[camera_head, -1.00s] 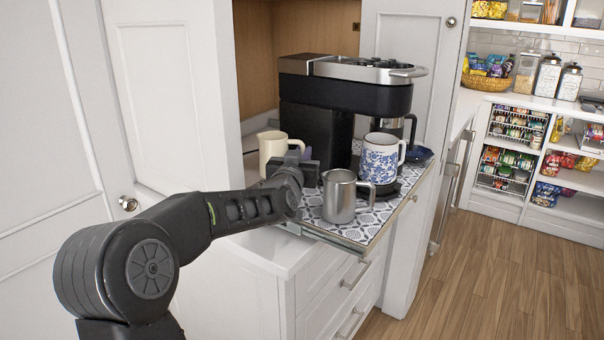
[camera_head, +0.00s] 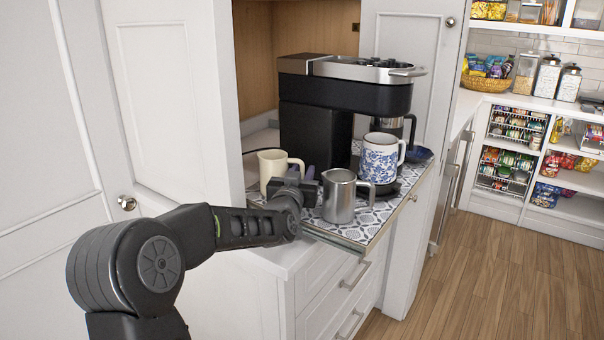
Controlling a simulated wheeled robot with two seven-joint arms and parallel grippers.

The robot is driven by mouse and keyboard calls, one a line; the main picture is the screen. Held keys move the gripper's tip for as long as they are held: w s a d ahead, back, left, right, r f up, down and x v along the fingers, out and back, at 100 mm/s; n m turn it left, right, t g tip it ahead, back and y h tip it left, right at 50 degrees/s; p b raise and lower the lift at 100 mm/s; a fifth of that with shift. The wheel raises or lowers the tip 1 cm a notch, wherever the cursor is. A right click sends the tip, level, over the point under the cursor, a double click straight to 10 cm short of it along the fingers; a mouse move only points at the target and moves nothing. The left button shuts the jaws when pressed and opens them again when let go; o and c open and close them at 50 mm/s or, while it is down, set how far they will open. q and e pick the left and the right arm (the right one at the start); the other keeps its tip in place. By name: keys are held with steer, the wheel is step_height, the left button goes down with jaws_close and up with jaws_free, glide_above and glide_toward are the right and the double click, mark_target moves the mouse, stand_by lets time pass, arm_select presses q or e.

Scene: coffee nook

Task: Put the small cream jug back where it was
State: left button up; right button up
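The small cream jug (camera_head: 270,168) is in the head view, at the left end of the pull-out shelf (camera_head: 352,232), left of the coffee machine. It looks upright, with its handle to the right. My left gripper (camera_head: 303,178) is at the handle side of the jug and seems shut on it, since the jug has moved with it. The fingers are partly hidden by the wrist, and so is the jug's lower right side. Whether its base touches the shelf I cannot tell. My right gripper is not in view.
A steel pitcher (camera_head: 339,197) stands close to the right of my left gripper. A blue-and-white mug (camera_head: 379,160) stands behind it, in front of the coffee machine (camera_head: 345,90). The white cabinet panel (camera_head: 165,90) is close on the left.

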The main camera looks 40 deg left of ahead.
arm_select(q)
steer(key=shift+o, duration=0.3)
steer(key=shift+r, duration=0.1)
steer(key=b+v, duration=0.1)
steer(key=v, duration=1.1)
steer(key=shift+b, duration=0.3)
